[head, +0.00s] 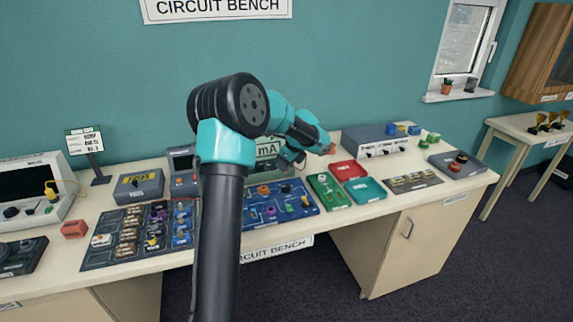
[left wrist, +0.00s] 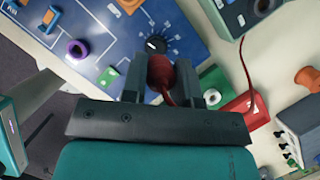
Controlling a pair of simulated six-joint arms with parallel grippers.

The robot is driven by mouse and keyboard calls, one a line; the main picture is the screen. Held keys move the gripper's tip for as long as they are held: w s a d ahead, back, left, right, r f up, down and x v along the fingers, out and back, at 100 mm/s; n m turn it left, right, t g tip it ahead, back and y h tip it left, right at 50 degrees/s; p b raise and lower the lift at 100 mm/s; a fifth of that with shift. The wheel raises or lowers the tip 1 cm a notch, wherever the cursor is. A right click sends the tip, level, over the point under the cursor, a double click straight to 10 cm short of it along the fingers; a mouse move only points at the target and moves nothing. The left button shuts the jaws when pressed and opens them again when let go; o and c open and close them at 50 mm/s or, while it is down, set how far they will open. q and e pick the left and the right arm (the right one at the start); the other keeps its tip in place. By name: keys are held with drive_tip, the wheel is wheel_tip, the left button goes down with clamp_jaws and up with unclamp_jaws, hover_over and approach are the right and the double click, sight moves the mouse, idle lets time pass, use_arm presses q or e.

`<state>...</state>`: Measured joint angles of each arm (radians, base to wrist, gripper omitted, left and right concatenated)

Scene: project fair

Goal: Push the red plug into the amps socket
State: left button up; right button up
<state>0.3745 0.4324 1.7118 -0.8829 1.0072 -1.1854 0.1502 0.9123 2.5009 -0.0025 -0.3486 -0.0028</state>
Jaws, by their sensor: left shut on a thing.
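My left gripper (left wrist: 160,72) is shut on the red plug (left wrist: 160,70), with one finger on each side of it. A red lead runs from the plug back toward the wrist. In the left wrist view the plug is over the edge of the blue board (left wrist: 120,40), near a black dial knob (left wrist: 155,44). In the head view my left gripper (head: 290,156) is beside the mA meter (head: 267,150), and the arm hides the plug and much of the meter. I cannot make out which socket is the amps one. My right gripper is not in view.
A grey-green unit (left wrist: 240,14) with a red lead is at the upper right of the left wrist view. A red tray (head: 348,170), teal tray (head: 366,190) and green board (head: 327,191) lie right of the blue board (head: 265,212). A component board (head: 100,258) lies left.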

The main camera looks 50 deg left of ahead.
sight(260, 188)
use_arm(q)
drive_tip(key=s+a+r+n+g, duration=0.1)
drive_tip(key=s+a+n+g, duration=0.1)
drive_tip(key=s+a+n, duration=0.3)
drive_tip(key=shift+s+a+n+h, duration=0.3)
drive_tip(key=shift+s+n+h, duration=0.1)
drive_tip(key=shift+s+n, duration=0.15)
drive_tip(key=shift+f, duration=3.55)
drive_tip(key=shift+f, duration=0.9)
drive_tip(key=o, duration=1.5)
drive_tip(key=shift+r, duration=4.05)
